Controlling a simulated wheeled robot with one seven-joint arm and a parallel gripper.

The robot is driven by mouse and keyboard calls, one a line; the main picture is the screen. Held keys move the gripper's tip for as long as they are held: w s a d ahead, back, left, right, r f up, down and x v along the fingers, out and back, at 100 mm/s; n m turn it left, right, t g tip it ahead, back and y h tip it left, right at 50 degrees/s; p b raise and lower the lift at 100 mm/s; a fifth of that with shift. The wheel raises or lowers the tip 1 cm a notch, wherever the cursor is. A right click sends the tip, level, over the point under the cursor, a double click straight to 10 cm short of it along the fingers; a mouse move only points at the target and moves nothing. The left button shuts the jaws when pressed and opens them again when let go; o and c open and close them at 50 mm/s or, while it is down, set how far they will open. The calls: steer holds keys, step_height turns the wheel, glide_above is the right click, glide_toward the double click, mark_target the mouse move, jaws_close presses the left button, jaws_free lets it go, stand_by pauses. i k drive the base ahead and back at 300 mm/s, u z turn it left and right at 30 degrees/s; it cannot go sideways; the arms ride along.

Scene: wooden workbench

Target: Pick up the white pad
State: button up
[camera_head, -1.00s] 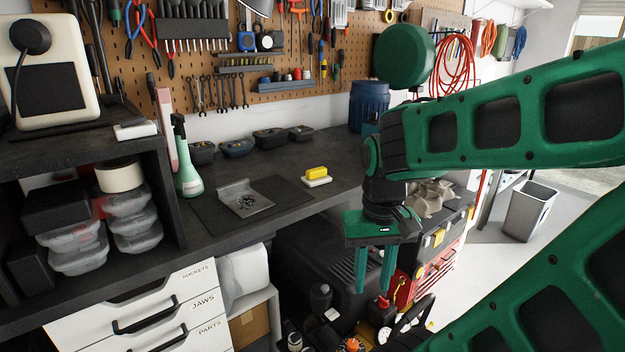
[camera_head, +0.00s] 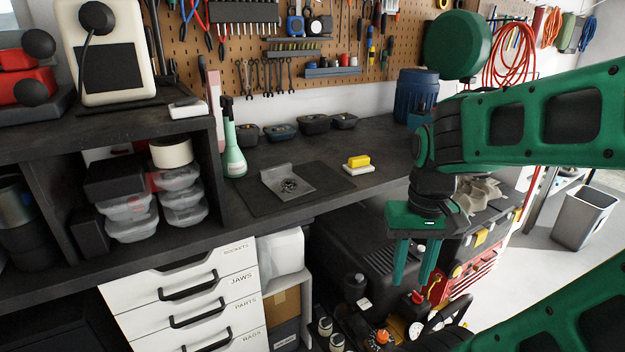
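A thin white pad (camera_head: 359,170) lies on the dark bench top, right of the black mat, with a yellow block (camera_head: 358,161) resting on it. Another small flat white item (camera_head: 188,109) lies on top of the dark shelf unit at the left; I cannot tell exactly what it is. My gripper (camera_head: 412,277) hangs pointing down in front of the bench edge, to the right of the pad and lower in the picture. Its two green fingers are apart with nothing between them.
The black mat (camera_head: 257,206) holds a grey metal tray (camera_head: 287,184) with small dark parts. A blue barrel (camera_head: 413,96) stands at the back right. A black case and loose items lie below my gripper.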

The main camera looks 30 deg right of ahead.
mark_target(357, 165)
steer(key=u, duration=1.5)
steer(key=k, duration=1.35)
steer(key=z, duration=1)
steer(key=i, duration=1.05)
